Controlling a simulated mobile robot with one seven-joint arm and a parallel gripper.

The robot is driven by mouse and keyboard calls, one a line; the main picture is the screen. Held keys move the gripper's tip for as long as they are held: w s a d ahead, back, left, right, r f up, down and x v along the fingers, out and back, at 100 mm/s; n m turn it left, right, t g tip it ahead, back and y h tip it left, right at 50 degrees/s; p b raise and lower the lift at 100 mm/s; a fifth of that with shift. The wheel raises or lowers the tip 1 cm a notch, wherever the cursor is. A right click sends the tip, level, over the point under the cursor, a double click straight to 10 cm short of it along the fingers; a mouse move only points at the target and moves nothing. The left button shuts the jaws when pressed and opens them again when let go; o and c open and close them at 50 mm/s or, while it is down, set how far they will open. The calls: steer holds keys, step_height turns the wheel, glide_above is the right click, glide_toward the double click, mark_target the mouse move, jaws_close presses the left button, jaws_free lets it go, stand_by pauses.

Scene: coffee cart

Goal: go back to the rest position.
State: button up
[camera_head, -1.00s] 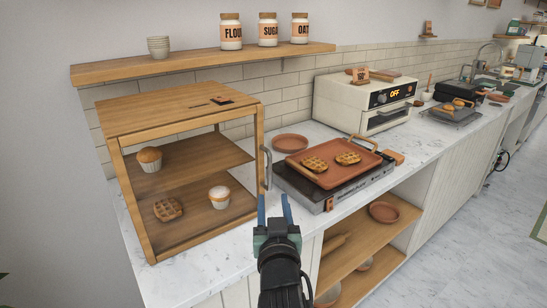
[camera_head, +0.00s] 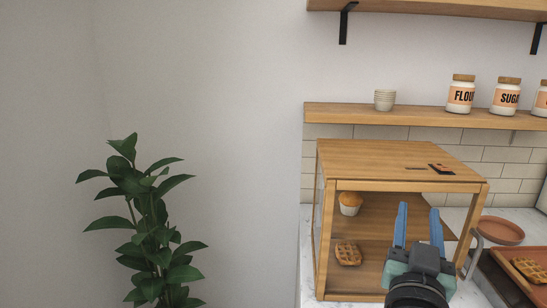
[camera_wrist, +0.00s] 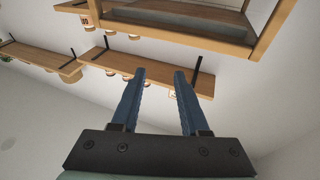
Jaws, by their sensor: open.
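My gripper (camera_head: 418,225) is in front of the wooden display case in the head view, its two blue fingers apart with nothing between them. It also shows in the wrist view (camera_wrist: 160,88), open and empty. The wooden display case (camera_head: 400,158) stands on the counter with its front open. A muffin (camera_head: 350,204) sits on its upper shelf and a waffle (camera_head: 347,252) lies on its lower level. My gripper hides part of the case's inside.
A wall shelf (camera_head: 420,113) holds a stack of cups (camera_head: 385,100) and jars (camera_head: 461,94). A terracotta tray (camera_head: 505,290) with a waffle and a round plate (camera_head: 500,231) are at the right. A plant (camera_head: 150,225) stands at the left by a bare wall.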

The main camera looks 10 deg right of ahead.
steer(key=s+a+r+n+t+y+p, duration=0.25)
steer(key=a+r+n+t+y, duration=0.35)
steer(key=a+r, duration=1.35)
steer(key=s+a+r+n+t+y+p, duration=0.1)
steer(key=s+a+r+t+y, duration=0.3)
steer(key=a+r, duration=0.7)
steer(key=s+y+p, duration=0.1)
steer(key=s+y, duration=0.1)
steer(key=s, duration=0.2)
steer(key=shift+r+n+t, duration=0.2)
steer(key=shift+n+t, duration=0.2)
